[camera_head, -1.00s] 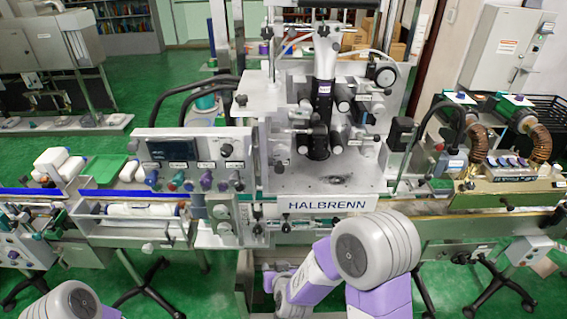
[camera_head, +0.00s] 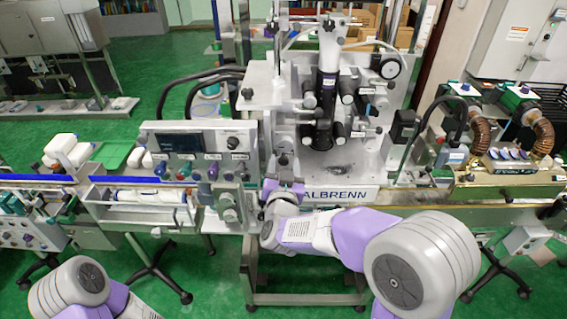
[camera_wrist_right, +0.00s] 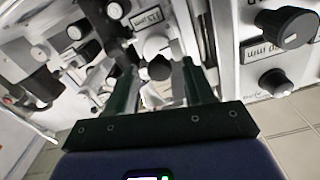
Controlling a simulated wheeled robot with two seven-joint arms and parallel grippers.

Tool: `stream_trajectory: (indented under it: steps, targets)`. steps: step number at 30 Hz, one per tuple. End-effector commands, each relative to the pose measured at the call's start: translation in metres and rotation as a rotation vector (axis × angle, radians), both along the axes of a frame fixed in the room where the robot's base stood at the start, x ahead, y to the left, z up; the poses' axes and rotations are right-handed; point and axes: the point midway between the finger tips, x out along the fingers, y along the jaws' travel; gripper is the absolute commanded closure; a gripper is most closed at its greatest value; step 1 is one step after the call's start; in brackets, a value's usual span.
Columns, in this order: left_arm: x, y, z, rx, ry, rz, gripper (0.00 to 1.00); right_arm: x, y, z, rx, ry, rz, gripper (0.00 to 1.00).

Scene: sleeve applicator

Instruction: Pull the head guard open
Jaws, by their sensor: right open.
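The sleeve applicator head (camera_head: 325,105) stands in the centre of the head view, above the HALBRENN nameplate (camera_head: 340,195). I cannot clearly make out a separate guard panel on it. My right gripper (camera_head: 284,165) is at the head's lower left front, beside the control panel, and covers the start of the nameplate. In the right wrist view its two dark fingers (camera_wrist_right: 160,88) are apart. A black round knob (camera_wrist_right: 159,68) on a pale bracket shows between and beyond the fingertips; contact cannot be told. My left gripper is out of view.
The control panel (camera_head: 200,158) with several knobs is close left of my right gripper. White bottles (camera_head: 68,150) and a green tray (camera_head: 113,155) are farther left. Coiled brown hoses (camera_head: 482,140) stand at right. A conveyor rail runs along the front.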

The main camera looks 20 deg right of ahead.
Motion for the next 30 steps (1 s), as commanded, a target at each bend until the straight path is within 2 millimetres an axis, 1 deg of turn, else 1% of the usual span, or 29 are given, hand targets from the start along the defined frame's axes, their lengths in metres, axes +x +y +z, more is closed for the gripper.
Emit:
stream_trajectory:
  steps: [3,11,21,30]
  targets:
    - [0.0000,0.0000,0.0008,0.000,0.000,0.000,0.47,0.0066,-0.0019,-0.0001,0.000,0.000,0.000,0.47]
    - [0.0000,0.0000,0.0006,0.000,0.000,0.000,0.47,0.0076,-0.0021,-0.0004,0.000,0.001,0.001,0.47]
    - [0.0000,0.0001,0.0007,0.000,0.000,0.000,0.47,0.0074,-0.0019,-0.0005,0.000,0.001,0.001,0.99]
    - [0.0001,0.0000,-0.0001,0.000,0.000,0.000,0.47,0.0072,-0.0009,-0.0007,0.000,0.001,0.005,1.00]
